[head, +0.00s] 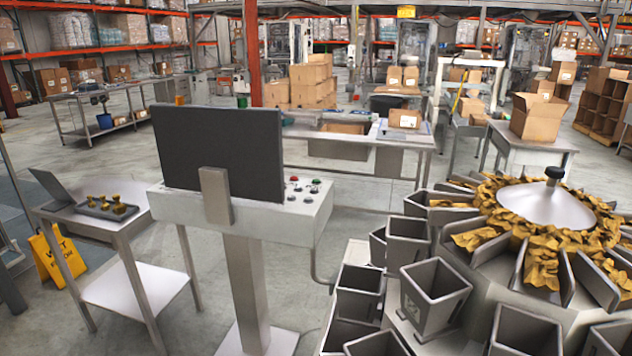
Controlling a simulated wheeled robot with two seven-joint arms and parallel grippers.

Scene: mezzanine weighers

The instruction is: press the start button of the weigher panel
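The weigher panel is a pale grey console (265,217) on a post, left of the picture's middle. A large dark flat screen (220,148) stands on it, with a grey bracket in front. Several small buttons sit on the console's right part, beside the screen. One is red (293,179), one is green (315,182), and others are dark or pale. No labels on them can be read, so no marking shows which is the start button. Neither of my grippers is in view.
The multihead weigher (540,205), with grey buckets and brown-yellow pieces, fills the right. A side table (125,225) with weights stands left, near a yellow wet-floor sign (57,255). A workbench (350,137) and cartons stand behind. Some floor is clear between console and weigher.

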